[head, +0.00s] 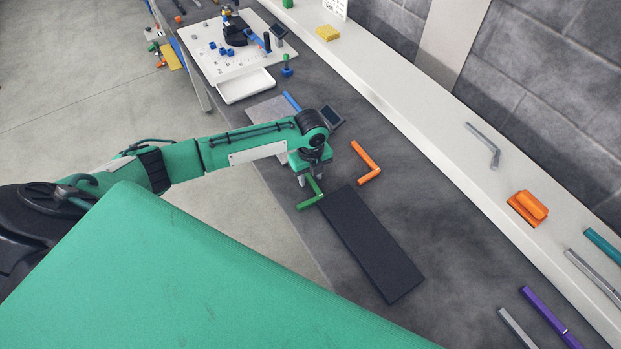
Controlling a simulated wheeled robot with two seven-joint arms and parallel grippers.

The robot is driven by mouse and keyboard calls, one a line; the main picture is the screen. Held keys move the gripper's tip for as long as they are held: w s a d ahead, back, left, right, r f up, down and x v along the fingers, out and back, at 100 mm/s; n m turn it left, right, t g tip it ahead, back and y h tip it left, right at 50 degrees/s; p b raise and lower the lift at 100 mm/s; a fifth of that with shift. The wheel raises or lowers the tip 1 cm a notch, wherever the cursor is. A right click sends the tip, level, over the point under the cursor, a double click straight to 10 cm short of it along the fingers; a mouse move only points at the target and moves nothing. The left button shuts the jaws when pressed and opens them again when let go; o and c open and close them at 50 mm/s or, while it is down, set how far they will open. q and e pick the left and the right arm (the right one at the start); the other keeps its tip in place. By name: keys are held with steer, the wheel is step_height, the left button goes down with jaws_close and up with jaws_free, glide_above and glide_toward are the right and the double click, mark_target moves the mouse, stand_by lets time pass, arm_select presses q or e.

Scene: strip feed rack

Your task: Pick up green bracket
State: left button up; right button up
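The green bracket (311,203) is a small L-shaped piece on the dark grey table, at the left end of a black mat. My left gripper (311,180) points down right over it. Its two grey fingertips stand apart, with the upper end of the bracket near or between them. The gripper looks open, and I cannot tell whether a finger touches the bracket. The gripper body hides part of the area behind the bracket. My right gripper is not in view.
An orange bracket (367,161) lies just right of the gripper. The black mat (370,245) lies close in front. A grey plate (268,112), a blue piece (291,101) and a small dark screen (331,117) are behind. A white ledge (420,135) runs along the wall.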

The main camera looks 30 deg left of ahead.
arm_select(q)
jaws_close()
steer(key=shift+r, duration=0.15)
